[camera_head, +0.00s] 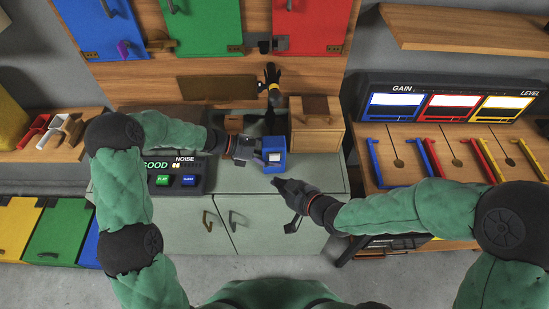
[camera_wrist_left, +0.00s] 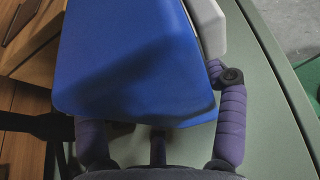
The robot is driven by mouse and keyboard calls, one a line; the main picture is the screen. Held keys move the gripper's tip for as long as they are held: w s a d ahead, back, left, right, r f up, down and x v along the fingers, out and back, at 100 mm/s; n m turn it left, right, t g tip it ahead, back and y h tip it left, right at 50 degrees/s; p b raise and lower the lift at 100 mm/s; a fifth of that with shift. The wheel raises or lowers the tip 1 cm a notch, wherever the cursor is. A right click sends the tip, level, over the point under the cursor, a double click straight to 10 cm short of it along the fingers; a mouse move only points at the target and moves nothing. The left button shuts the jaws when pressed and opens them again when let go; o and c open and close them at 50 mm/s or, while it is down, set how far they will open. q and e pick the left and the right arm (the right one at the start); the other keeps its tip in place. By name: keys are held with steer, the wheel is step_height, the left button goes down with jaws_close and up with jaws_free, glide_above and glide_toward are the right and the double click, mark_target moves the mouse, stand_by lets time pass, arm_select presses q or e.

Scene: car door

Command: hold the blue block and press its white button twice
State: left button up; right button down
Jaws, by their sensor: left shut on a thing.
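The blue block (camera_head: 273,145) is held just above the front part of the grey-green cabinet top. Its white button (camera_head: 273,157) faces toward me. My left gripper (camera_head: 258,152) reaches in from the left and is shut on the block. In the left wrist view the blue block (camera_wrist_left: 135,60) fills the middle between the purple fingers (camera_wrist_left: 160,135), and the white button (camera_wrist_left: 207,25) sticks out at the upper right. My right gripper (camera_head: 278,182) is below and slightly right of the block, dark and pointing left, apart from the button. Whether its fingers are closed is too small to tell.
A wooden box (camera_head: 316,135) stands right behind the block. A console (camera_head: 165,178) with green and blue buttons sits left on the cabinet top (camera_head: 240,178).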

arm_select(q)
steer(key=o, duration=1)
steer(key=shift+o, duration=0.2)
